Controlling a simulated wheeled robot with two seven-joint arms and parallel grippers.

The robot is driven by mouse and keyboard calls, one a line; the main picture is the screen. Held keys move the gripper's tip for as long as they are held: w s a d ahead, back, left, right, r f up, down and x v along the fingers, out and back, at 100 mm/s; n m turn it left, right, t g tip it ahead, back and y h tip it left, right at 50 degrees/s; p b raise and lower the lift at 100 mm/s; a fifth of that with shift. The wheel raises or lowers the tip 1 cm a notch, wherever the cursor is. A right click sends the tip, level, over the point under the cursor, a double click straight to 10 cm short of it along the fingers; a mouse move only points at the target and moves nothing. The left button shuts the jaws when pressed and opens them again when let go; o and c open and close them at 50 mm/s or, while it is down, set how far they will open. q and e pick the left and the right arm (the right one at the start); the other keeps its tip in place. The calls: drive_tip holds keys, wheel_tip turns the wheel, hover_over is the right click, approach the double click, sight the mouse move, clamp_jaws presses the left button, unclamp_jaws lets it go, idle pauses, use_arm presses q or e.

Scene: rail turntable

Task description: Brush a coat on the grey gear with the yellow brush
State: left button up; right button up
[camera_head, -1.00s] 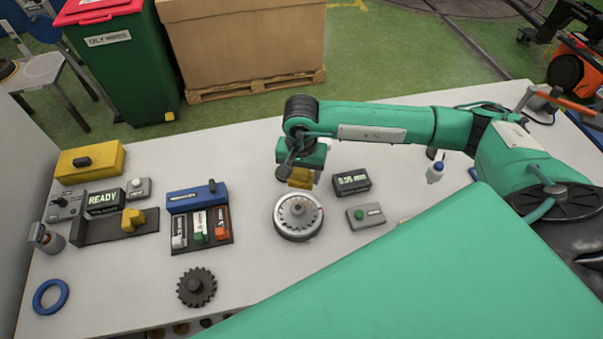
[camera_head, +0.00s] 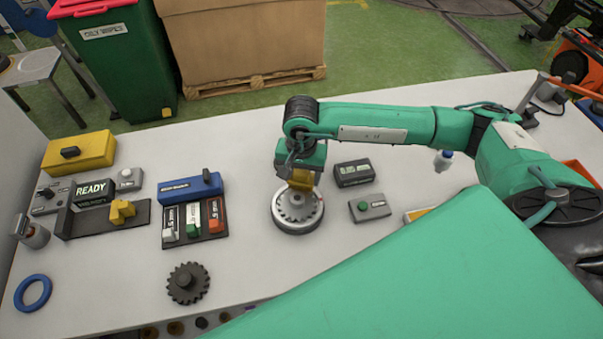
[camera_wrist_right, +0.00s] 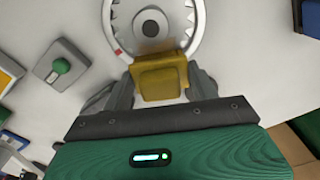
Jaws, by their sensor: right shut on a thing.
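The grey gear (camera_head: 290,207) lies flat on a round, light-rimmed turntable (camera_head: 295,227) near the middle of the table. It also shows at the top of the right wrist view (camera_wrist_right: 126,30), with a dark centre and a red mark on the ring around it. My right gripper (camera_head: 301,172) is shut on the yellow brush (camera_head: 301,182) and holds it upright over the gear. In the right wrist view the brush block (camera_wrist_right: 160,82) sits between the fingers, its brownish bristle end overlapping the gear. I cannot tell whether the bristles touch. My left gripper is not in view.
A rack of small blocks (camera_head: 194,238) and a blue case (camera_head: 191,189) stand left. A dark gear (camera_head: 188,284) lies nearer the front. A blue ring (camera_head: 33,293) lies front left.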

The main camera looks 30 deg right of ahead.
drive_tip(key=shift+f+b, duration=0.6)
drive_tip(key=shift+b, duration=0.05)
idle(0.6)
drive_tip(key=shift+s+a+b, duration=0.3)
drive_tip(key=shift+s+b, duration=0.05)
drive_tip(key=shift+b, duration=0.05)
idle(0.5)
drive_tip(key=shift+w+d+b, duration=0.3)
drive_tip(key=shift+w+b, duration=0.05)
drive_tip(key=shift+b, duration=0.2)
drive_tip(key=shift+s+a+b, duration=0.3)
drive_tip(key=shift+s+b, duration=0.05)
drive_tip(key=shift+b, duration=0.05)
idle(0.6)
drive_tip(key=shift+w+d+b, duration=0.3)
drive_tip(key=shift+w+b, duration=0.05)
drive_tip(key=shift+b, duration=0.2)
